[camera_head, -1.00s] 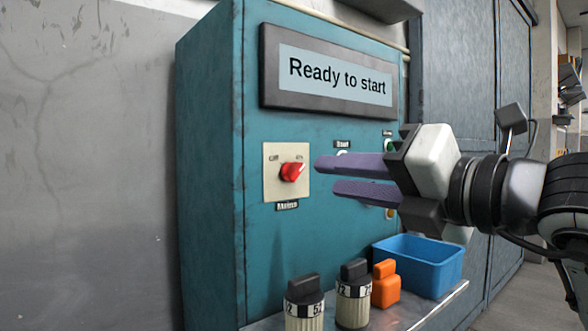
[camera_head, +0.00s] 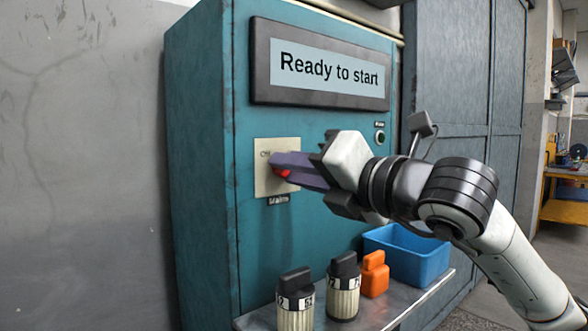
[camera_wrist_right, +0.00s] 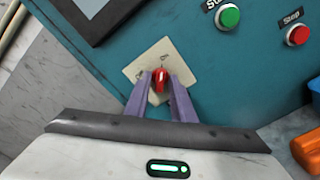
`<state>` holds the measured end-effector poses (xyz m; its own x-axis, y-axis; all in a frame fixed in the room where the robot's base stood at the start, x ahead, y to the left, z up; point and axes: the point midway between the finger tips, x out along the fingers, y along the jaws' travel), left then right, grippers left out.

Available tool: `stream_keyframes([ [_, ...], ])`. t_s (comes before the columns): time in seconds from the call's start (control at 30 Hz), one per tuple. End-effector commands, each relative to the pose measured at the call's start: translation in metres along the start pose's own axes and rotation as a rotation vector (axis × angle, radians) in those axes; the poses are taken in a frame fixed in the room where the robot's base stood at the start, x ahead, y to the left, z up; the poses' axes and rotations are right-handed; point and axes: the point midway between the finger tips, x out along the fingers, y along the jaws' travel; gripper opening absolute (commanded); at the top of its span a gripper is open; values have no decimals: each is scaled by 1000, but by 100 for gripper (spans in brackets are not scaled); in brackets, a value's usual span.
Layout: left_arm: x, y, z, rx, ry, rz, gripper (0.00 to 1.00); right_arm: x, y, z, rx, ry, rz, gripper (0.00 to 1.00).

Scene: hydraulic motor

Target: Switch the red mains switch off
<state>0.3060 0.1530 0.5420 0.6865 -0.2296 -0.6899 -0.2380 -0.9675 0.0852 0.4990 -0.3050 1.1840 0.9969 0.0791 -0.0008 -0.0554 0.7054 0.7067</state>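The red mains switch (camera_wrist_right: 160,78) is a rotary knob on a cream square plate (camera_head: 262,186) on the teal cabinet. In the right wrist view its pointer is turned toward the "On" mark. My right gripper (camera_head: 273,166) is at the plate, its two purple fingers on either side of the knob. In the right wrist view the fingers (camera_wrist_right: 160,84) stand apart with the knob between them, and narrow gaps seem to show beside it. In the head view the fingers hide most of the knob. My left gripper is not in view.
A display (camera_head: 325,68) above reads "Ready to start". A green start button (camera_wrist_right: 228,16) and a red stop button (camera_wrist_right: 297,34) are right of the switch. Below, a metal shelf (camera_head: 385,309) carries two dark-capped cylinders, an orange piece (camera_head: 374,276) and a blue bin (camera_head: 420,262).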

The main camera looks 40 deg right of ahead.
Motion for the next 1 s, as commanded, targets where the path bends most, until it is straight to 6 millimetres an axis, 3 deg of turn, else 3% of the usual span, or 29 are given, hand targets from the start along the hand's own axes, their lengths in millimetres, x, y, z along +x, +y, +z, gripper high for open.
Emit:
stream_keyframes([
  [0.47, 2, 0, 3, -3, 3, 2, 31, 0, 0, -1, -82, -1, 1, 0],
  [1.0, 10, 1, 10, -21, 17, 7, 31, 0, -1, 0, -545, -3, 1, 0],
])
